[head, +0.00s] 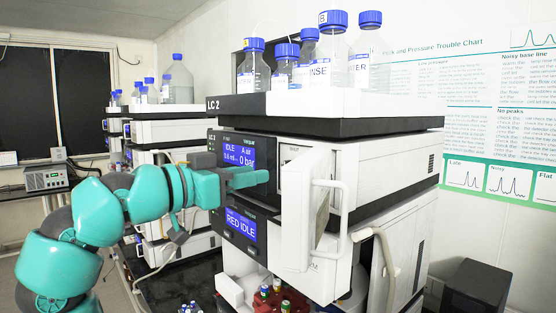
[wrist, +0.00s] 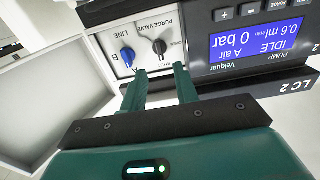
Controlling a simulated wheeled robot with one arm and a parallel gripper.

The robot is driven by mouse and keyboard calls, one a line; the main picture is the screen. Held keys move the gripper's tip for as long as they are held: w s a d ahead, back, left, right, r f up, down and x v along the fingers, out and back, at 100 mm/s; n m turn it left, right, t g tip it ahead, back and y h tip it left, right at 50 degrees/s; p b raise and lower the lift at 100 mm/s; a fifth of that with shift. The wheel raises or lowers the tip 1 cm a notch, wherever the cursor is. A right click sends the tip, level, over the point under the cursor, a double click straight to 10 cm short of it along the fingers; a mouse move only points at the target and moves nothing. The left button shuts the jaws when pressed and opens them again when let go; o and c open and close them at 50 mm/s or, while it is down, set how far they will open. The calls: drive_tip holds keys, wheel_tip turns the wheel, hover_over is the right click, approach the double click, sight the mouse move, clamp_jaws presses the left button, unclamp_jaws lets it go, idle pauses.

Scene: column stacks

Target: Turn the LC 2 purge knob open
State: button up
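The purge knob is a small black knob (wrist: 159,46) under the label PURGE VALVE on a white panel in the wrist view. SHUT and OPEN marks are printed by it; I cannot tell clearly which way it points. My gripper (wrist: 160,70) is open and empty, its two teal fingers apart and pointing at the panel. The knob appears just beyond the gap between the fingertips, with no contact visible. In the head view my gripper (head: 252,178) is in front of the LC 2 pump module (head: 240,152), and the knob is hidden there.
A blue LINE knob (wrist: 127,56) sits beside the purge knob. An open white door (head: 307,225) with a handle stands out right of my gripper. Solvent bottles (head: 332,45) stand on top of the stack. Small capped vials (head: 265,291) are below.

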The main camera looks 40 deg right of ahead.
drive_tip(key=shift+w+d+p, duration=0.15)
drive_tip(key=shift+d+p, duration=0.45)
drive_tip(key=shift+d, duration=1.2)
drive_tip(key=shift+w+d+p, duration=0.15)
drive_tip(key=shift+d+p, duration=0.45)
drive_tip(key=shift+d, duration=1.15)
clamp_jaws()
